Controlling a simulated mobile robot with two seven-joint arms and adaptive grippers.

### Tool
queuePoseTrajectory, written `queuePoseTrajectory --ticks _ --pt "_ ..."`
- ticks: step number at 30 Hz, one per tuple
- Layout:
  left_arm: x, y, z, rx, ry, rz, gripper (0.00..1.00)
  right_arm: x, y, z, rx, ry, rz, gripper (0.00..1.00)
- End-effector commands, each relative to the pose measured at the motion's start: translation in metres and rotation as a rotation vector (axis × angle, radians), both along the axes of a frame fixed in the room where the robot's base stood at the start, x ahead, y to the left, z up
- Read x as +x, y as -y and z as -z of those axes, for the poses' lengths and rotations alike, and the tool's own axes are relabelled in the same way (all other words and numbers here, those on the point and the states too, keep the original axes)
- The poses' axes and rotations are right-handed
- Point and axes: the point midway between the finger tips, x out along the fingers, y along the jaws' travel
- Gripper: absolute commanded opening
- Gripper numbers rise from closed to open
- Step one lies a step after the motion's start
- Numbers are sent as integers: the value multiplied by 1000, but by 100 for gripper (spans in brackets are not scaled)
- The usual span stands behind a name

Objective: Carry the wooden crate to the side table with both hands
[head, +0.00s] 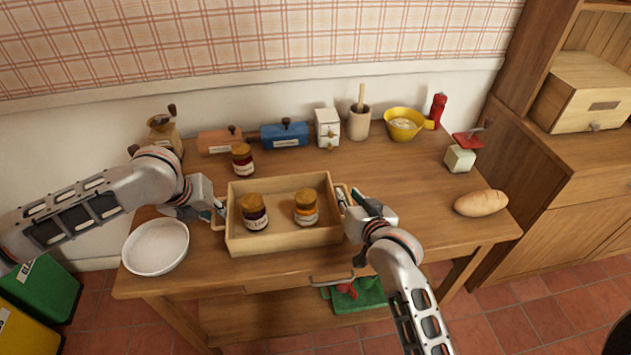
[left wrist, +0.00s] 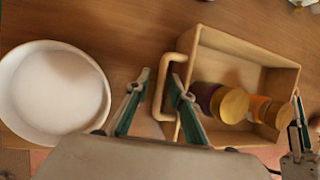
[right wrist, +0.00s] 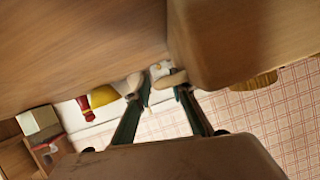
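The wooden crate (head: 285,237) stands on the wooden table and holds two jars with yellowish lids, a dark one (head: 254,213) and an orange one (head: 306,209). My left gripper (head: 219,209) is at the crate's left end. In the left wrist view its open fingers (left wrist: 161,86) stand on either side of the crate's loop handle (left wrist: 160,100). My right gripper (head: 346,200) is at the right end.
A white round dish (head: 156,247) stands left of the crate, close under my left arm. A third jar (head: 243,161) stands just behind the crate. Boxes, a mortar (head: 359,124) and a yellow bowl (head: 404,124) line the back. A bread loaf (head: 481,203) lies right; table between is clear.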

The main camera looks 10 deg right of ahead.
Motion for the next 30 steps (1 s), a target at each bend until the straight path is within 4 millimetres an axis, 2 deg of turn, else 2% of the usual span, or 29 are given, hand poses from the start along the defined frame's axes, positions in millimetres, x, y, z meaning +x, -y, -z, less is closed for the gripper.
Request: queuePoseTrajectory --ticks 15,30 --pt "-2 3 -5 -6 2 4 24 0 -3 -1 5 3 -4 24" --pt "-26 -10 -63 -2 2 3 24 0 -3 -1 4 2 -4 24"
